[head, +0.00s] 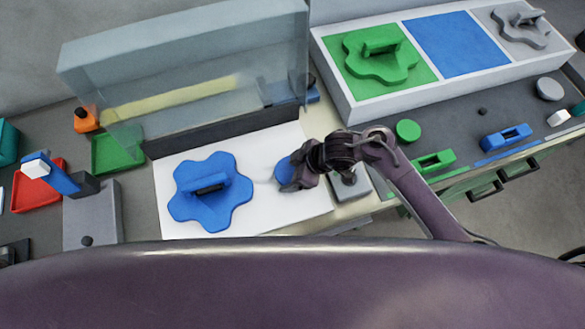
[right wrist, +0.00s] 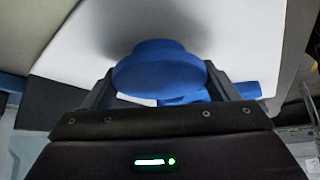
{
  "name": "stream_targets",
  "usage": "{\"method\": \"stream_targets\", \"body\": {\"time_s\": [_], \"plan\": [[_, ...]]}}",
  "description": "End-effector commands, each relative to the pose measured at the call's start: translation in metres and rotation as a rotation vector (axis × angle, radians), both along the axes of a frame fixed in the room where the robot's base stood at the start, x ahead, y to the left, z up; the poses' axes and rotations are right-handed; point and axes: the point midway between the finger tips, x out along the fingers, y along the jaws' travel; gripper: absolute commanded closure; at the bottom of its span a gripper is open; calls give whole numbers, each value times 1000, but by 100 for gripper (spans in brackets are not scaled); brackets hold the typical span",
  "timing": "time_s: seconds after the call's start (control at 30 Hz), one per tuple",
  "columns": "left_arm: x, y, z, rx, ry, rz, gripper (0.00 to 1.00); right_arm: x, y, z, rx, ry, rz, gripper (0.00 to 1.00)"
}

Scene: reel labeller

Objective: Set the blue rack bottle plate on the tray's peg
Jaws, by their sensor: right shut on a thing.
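The blue flower-shaped plate (head: 228,206) with a bar handle on top lies on the white tray (head: 270,218), left of my right gripper. I cannot see a peg; anything under the plate is hidden. My right gripper (head: 290,180) is over the tray's right part, shut on a blue round disc (head: 283,167). The right wrist view shows this disc (right wrist: 158,72) between the two fingers, with another blue part partly hidden behind it. I cannot tell whether the disc touches the tray. My left gripper is not in view.
A clear panel (head: 190,75) stands behind the tray. A rack (head: 352,112) at the back right holds a green flower plate (head: 375,65) and a grey one (head: 520,25); its blue square (head: 455,43) is bare. A green disc (head: 407,130) lies right of my arm.

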Motion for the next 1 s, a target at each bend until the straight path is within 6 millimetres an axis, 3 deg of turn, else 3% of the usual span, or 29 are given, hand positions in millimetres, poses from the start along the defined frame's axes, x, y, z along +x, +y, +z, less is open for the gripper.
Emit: {"method": "stream_targets", "body": {"time_s": [0.77,0.8,0.87,1.0], "plan": [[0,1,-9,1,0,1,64,0,0,-13,-1,0,0,44],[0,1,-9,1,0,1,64,0,0,-13,-1,0,0,17],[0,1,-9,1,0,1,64,0,0,-12,-1,0,0,10],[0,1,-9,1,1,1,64,0,0,-12,-1,0,0,10]]}}
